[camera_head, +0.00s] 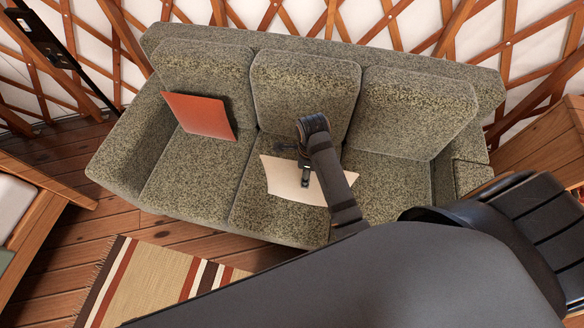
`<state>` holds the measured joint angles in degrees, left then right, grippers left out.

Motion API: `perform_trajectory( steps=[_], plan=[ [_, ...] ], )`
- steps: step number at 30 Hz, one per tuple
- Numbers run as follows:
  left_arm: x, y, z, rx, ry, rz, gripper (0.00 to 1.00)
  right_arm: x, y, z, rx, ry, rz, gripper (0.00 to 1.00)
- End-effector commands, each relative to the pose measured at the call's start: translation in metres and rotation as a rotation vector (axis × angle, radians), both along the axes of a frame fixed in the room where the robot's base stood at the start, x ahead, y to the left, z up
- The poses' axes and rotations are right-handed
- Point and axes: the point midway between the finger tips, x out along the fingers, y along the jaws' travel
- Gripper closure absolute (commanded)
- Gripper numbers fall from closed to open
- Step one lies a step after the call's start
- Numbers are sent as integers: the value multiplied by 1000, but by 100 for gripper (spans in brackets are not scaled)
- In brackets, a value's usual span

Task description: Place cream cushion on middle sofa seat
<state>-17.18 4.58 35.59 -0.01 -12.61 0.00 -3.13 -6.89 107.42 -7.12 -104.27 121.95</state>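The cream cushion (281,178) is at the middle seat of the green-grey sofa (265,215), its right end reaching toward the right seat. I cannot tell whether it rests fully on the seat or is held slightly above it. My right gripper (305,180) is over the cushion's middle, its tips pointing down at or against the cushion. Its wrist and forearm cover part of the cushion's right side. I cannot tell whether its fingers are open or shut on the cushion. My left gripper is not in view.
An orange cushion (200,115) leans on the sofa's left seat. The right seat (390,185) is bare. A striped rug (150,285) lies on the wooden floor in front. A wooden piece of furniture (35,215) is at the left edge. Lattice wall runs behind.

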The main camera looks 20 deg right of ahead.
Motion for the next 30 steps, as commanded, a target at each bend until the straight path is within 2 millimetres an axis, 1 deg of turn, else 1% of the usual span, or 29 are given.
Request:
perform_trajectory(
  steps=[1, 7, 12, 14, 18, 25, 27, 30],
  plan=[
    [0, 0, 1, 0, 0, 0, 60, 11, 1, -3, 0, -2, 0, 100],
    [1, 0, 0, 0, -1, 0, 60, 50, 4, -20, 1, -3, 1, 100],
    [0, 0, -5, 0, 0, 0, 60, 72, 6, -50, -1, -1, 0, 100],
    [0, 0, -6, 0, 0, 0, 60, 79, 7, -58, 0, -2, 0, 100],
    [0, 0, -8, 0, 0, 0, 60, 88, 8, -69, 1, -2, 1, 100],
    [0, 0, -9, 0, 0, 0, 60, 93, 9, -74, 1, -3, 1, 100],
    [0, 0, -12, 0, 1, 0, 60, 98, 9, -81, 1, -2, 1, 100],
    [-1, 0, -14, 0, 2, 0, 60, 98, 9, -96, 1, 1, 0, 100]
  ],
)
